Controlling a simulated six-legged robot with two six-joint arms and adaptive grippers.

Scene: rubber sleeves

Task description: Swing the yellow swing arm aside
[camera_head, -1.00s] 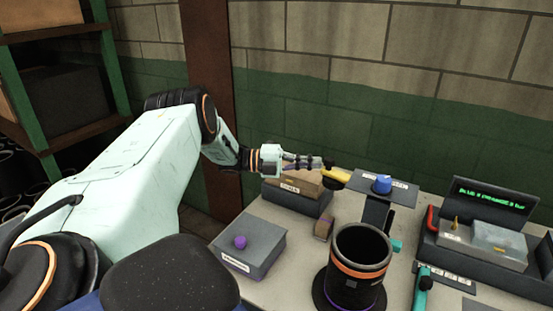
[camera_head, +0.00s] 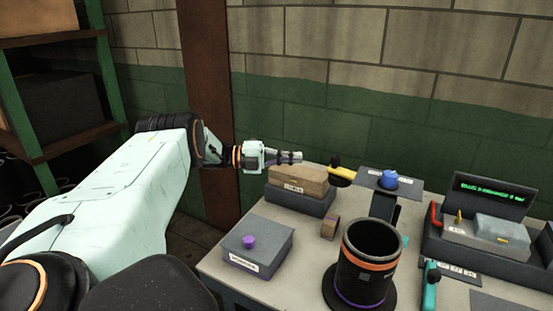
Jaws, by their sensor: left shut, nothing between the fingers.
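The yellow swing arm (camera_head: 342,172) shows at the back of the bench, behind the wooden-topped block and left of the dark plate with the blue knob. My left gripper (camera_head: 298,157) comes in from the left, above and behind the wooden-topped block. Its fingers are shut and empty, with a clear gap between their tips and the yellow swing arm. Part of the swing arm's lower side is hidden behind the block. My right gripper is not in view.
A wooden-topped block (camera_head: 298,182) stands just in front of the swing arm. A blue knob (camera_head: 388,179) sits on a dark plate.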

